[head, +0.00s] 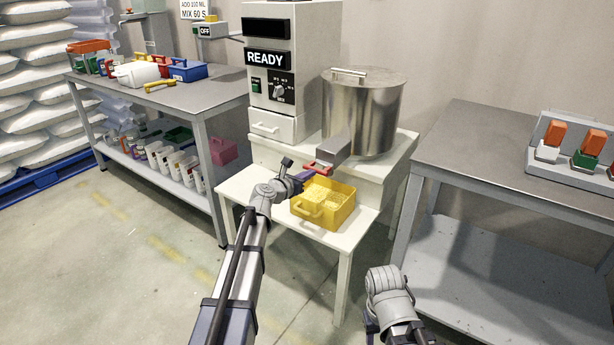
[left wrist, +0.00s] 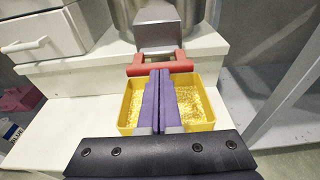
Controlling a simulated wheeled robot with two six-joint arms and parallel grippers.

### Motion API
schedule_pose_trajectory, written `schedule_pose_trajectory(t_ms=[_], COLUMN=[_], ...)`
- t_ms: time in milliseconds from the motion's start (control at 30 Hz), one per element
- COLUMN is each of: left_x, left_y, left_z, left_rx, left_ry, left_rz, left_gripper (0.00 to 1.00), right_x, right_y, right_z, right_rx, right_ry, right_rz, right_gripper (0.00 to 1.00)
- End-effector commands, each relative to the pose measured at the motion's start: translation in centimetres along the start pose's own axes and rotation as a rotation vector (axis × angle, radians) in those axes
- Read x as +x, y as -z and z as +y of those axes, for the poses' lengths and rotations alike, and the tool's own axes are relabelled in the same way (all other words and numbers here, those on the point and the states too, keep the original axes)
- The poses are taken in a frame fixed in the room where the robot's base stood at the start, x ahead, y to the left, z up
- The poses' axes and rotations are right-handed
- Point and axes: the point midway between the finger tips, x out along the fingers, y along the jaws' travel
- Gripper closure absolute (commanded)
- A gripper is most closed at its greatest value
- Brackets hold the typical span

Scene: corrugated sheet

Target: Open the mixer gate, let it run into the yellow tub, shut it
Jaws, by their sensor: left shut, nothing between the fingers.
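The steel mixer drum (head: 362,110) stands on the white stand, with a grey chute (head: 337,150) sloping down from it. A red gate handle (head: 318,169) is at the chute's lower end; it also shows in the left wrist view (left wrist: 159,67). The yellow tub (head: 325,215) sits below on the low white table and holds pale yellow grains. No falling stream is visible. My left gripper (head: 302,178) is shut and empty, its purple fingers (left wrist: 160,75) just in front of the handle; I cannot tell whether they touch. My right gripper (head: 370,325) is low, its fingers mostly hidden.
A control cabinet (head: 290,75) reading READY stands left of the drum. A grey bench (head: 185,92) with bins is at the left. Another bench (head: 490,150) with orange-topped items is at the right. The floor in front is clear.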

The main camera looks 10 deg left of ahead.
Motion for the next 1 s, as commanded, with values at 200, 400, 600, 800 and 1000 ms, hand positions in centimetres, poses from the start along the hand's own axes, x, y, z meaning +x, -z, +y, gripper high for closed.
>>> schedule_pose_trajectory(t_ms=[200, 400, 600, 800, 1000], left_x=[-3.4, -8.0, -11.2, -12.7, -13.0], left_y=[-0.3, -0.3, -0.2, -0.1, -0.1], left_z=[-0.8, -0.7, -0.7, -0.6, -0.5], left_rx=[0.0, 0.0, 0.0, 0.001, 0.001], left_ry=[0.003, 0.001, 0.001, 0.003, 0.003], left_rz=[0.0, 0.0, 0.0, 0.0, 0.0], left_gripper=[1.0, 1.0, 1.0, 1.0, 1.0], right_x=[-0.9, -1.8, -2.4, -2.6, -2.6], right_y=[-0.1, -0.1, -0.1, -0.2, -0.2], right_z=[0.1, 0.2, 0.2, 0.2, 0.2], right_rx=[0.001, 0.002, 0.002, 0.002, 0.002], right_ry=[0.0, 0.001, 0.002, 0.003, 0.003], right_rz=[0.0, -0.001, -0.001, -0.001, -0.001], right_gripper=[0.5, 0.5, 0.5, 0.5, 0.5])
